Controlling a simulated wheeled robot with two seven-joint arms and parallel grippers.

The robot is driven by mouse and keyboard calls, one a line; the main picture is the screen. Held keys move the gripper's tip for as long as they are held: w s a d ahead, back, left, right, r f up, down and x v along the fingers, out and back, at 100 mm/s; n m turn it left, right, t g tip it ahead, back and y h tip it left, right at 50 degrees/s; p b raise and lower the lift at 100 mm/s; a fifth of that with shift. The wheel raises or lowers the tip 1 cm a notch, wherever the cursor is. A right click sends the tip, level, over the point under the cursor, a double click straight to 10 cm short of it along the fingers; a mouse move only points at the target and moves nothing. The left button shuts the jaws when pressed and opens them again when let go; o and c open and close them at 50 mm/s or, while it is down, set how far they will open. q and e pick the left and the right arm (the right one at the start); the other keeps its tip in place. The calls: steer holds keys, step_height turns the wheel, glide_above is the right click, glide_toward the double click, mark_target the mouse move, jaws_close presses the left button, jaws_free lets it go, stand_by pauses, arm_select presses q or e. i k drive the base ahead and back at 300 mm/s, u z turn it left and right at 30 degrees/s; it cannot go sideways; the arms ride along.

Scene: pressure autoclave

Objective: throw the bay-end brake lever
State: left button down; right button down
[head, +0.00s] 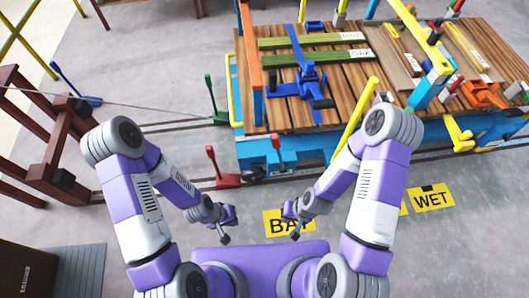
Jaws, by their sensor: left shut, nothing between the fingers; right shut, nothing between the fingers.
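Several upright levers stand around the rail track, and I cannot tell for certain which is the bay-end brake lever. A red lever (213,163) on a red base stands by the near rail, closest to my grippers. A green lever (212,100) stands by the far rail. A small lever with a red knob (276,147) is at the cart's near side. My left gripper (225,237) is shut and empty, nearer me than the red lever and apart from it. My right gripper (294,234) is shut and empty, over the yellow BAY floor sign (272,215).
A blue-framed cart with a wooden plank deck (345,112) fills the upper right, carrying labelled boards and clamps. A dark red frame (72,140) with a cable stands left. A blue lever (72,86) is behind it. A WET floor sign (432,197) lies right.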

mark_target(276, 140)
steer(key=u, duration=1.7)
steer(key=i, duration=0.85)
steer(key=z, duration=1.7)
